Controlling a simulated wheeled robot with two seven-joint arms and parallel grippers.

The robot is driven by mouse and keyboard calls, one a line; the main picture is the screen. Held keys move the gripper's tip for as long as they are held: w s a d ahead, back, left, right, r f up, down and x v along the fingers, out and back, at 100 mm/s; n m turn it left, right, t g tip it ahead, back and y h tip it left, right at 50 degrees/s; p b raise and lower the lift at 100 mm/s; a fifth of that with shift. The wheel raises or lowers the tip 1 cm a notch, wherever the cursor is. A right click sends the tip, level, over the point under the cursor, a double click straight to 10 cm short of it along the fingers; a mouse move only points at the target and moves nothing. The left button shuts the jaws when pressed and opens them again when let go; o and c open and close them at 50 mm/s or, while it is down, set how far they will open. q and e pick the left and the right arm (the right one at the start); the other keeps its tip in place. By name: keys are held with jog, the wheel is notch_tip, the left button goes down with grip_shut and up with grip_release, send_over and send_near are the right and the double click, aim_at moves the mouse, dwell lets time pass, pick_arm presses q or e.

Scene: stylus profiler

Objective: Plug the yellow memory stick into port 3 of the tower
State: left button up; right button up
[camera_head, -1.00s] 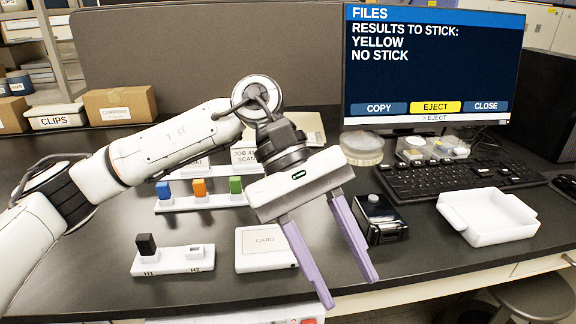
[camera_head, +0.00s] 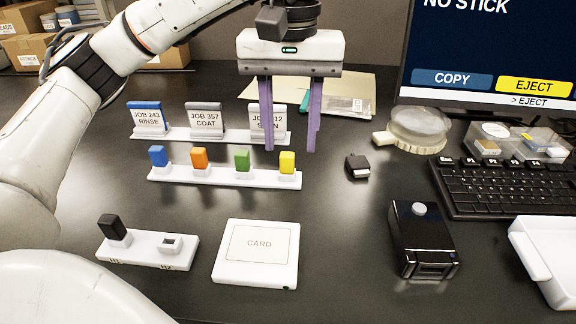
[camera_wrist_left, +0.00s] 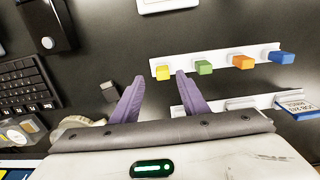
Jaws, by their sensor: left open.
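The yellow memory stick (camera_head: 287,162) stands upright at the right end of a white rack (camera_head: 215,181); it also shows in the wrist view (camera_wrist_left: 163,72). My left gripper (camera_head: 290,151) is open and empty, pointing down. In the head view its fingertips come down to either side of the yellow stick's top; in the wrist view (camera_wrist_left: 159,75) the stick lies between the tips, a little beyond them. I see no contact. The tower and its port 3 are out of view. My right gripper is not in view.
Green (camera_head: 242,160), orange (camera_head: 199,158) and blue (camera_head: 158,156) sticks share the rack. Job cards (camera_head: 205,119) stand behind it. A loose dark stick (camera_head: 358,167) lies to the right. A white card block (camera_head: 257,252), a black box (camera_head: 422,240) and a keyboard (camera_head: 500,187) lie around.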

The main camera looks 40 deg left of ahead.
aim_at(287, 154)
pick_arm(q)
jog(key=f, duration=0.4)
jog(key=shift+s+a+b, duration=0.1)
jog(key=shift+a+b, duration=0.2)
jog(key=shift+b, duration=0.1)
jog(key=shift+f, duration=0.3)
jog(key=shift+c, duration=0.2)
grip_shut()
jog(key=shift+r, duration=0.1)
